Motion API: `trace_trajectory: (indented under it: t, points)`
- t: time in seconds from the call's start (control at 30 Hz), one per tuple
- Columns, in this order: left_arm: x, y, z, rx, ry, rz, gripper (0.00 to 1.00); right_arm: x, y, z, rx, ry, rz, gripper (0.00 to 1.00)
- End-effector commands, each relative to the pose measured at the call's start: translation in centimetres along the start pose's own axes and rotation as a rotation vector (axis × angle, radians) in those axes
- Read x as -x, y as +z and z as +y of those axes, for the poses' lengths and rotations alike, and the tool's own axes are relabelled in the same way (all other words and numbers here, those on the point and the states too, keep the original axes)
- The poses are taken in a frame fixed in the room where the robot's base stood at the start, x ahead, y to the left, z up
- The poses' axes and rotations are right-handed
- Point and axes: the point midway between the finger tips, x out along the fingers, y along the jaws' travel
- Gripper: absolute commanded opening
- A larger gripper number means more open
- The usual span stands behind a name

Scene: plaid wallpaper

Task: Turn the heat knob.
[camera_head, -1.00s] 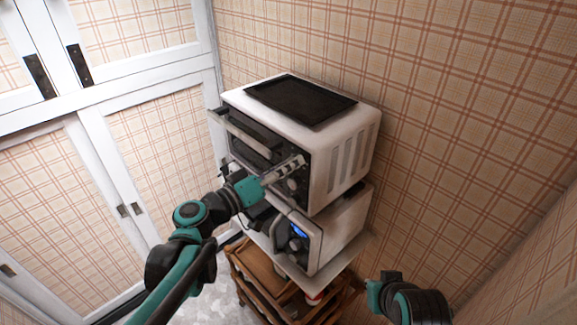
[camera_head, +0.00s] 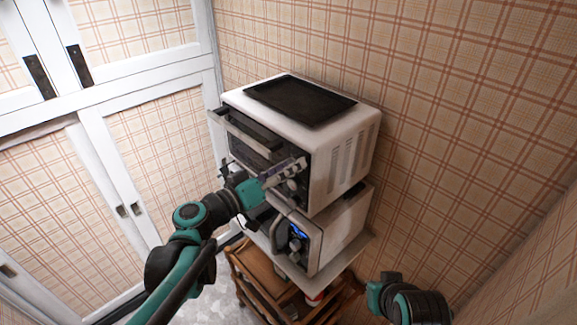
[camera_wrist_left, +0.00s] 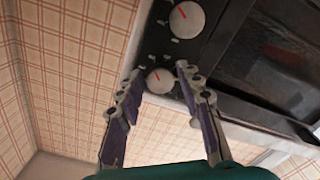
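A white toaster oven (camera_head: 345,150) with a dark front stands on top of a second appliance. My left gripper (camera_head: 300,165) is at the knob strip on the right side of its front. In the left wrist view two pale round knobs with red marks show on the dark panel. One knob (camera_wrist_left: 160,80) lies between the open fingertips of my left gripper (camera_wrist_left: 158,72); contact cannot be told. The other knob (camera_wrist_left: 187,19) is beyond the fingers. Which is the heat knob cannot be read. My right gripper's teal part (camera_head: 375,297) shows at lower right; its fingers are not visible.
A black tray (camera_head: 300,100) lies on the oven. Below is a microwave-like appliance (camera_head: 340,230) with a blue display, on a wooden cart (camera_head: 265,275). The oven's dark door (camera_head: 250,128) juts out at left. A plaid wall (camera_head: 460,120) is close behind. White-framed doors (camera_head: 150,85) stand left.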

Motion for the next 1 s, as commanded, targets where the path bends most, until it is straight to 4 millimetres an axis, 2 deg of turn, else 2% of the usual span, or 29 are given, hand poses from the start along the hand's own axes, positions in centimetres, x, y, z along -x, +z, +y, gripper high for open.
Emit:
trace_trajectory:
  t: [0.27, 0.37, 0.7, 0.83, 1.0]
  points:
    - [0.6, -0.2, -0.1, 0.002, -0.002, 0.003, 0.36, 0.0, 0.0, 0.0, 0.0, 0.0, 0.0, 0.0]
    - [2.1, -0.2, -0.1, 0.002, -0.003, 0.004, 0.36, 0.0, 0.0, 0.0, 0.0, 0.0, 0.0, 0.0]
    - [9.4, -0.1, -0.1, 0.001, -0.005, 0.005, 0.36, 0.0, 0.0, 0.0, 0.0, 0.0, 0.0, 0.0]
    - [11.1, -0.1, -0.1, 0.001, -0.003, 0.003, 0.36, 0.0, 0.0, 0.0, 0.0, 0.0, 0.0, 0.0]
    - [12.0, 0.0, 0.0, 0.001, -0.001, 0.001, 0.36, 0.0, 0.0, 0.0, 0.0, 0.0, 0.0, 0.0]
